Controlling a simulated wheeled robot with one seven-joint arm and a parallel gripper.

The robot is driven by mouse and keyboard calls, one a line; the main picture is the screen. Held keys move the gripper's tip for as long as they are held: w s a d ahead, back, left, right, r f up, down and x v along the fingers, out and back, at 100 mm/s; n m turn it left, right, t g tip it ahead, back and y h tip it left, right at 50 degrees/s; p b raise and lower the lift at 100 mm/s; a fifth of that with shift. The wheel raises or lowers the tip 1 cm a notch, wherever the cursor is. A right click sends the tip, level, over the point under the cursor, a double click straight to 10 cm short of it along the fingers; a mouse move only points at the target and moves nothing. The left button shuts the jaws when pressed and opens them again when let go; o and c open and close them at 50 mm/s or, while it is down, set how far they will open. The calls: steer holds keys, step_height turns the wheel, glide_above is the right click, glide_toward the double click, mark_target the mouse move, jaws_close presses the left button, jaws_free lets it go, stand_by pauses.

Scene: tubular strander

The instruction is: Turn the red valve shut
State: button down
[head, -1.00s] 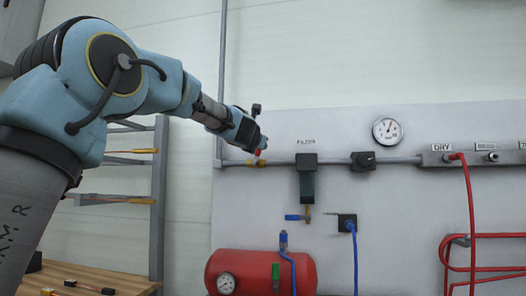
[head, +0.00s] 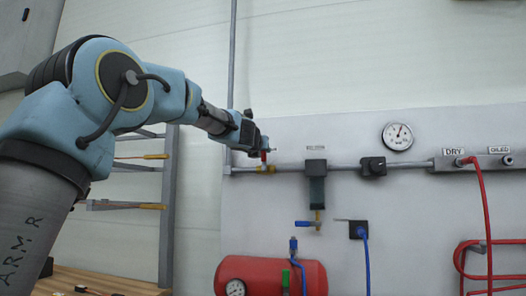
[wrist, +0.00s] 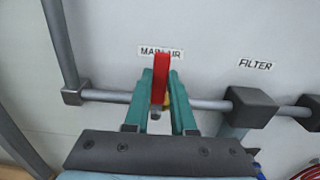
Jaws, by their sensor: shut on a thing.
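The red valve's lever handle (wrist: 160,75) stands between my gripper's teal fingers (wrist: 162,88) in the wrist view, and my gripper is shut on it. The lever stands roughly upright, across the horizontal grey pipe. A little of the yellow brass valve body (wrist: 168,96) shows behind the fingers. In the head view my gripper (head: 259,143) is at the wall pipe. A short piece of the red lever (head: 264,156) shows below it, above the brass valve body (head: 265,168). The lever's upper part is hidden by the gripper there.
The pipe (head: 340,168) runs right to the filter (head: 316,185), a black regulator (head: 373,166) and a manifold with a red hose (head: 482,220). A MAIN AIR label (wrist: 160,52) is behind the lever. A red tank (head: 270,275) stands below; a rack (head: 168,200) is left.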

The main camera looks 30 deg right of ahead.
steer(key=shift+f, duration=0.1)
steer(key=c, duration=0.7)
jaws_free()
steer(key=shift+c, duration=0.2)
steer(key=b+v, duration=0.3)
steer(key=v, duration=0.8)
steer(key=shift+w, duration=0.2)
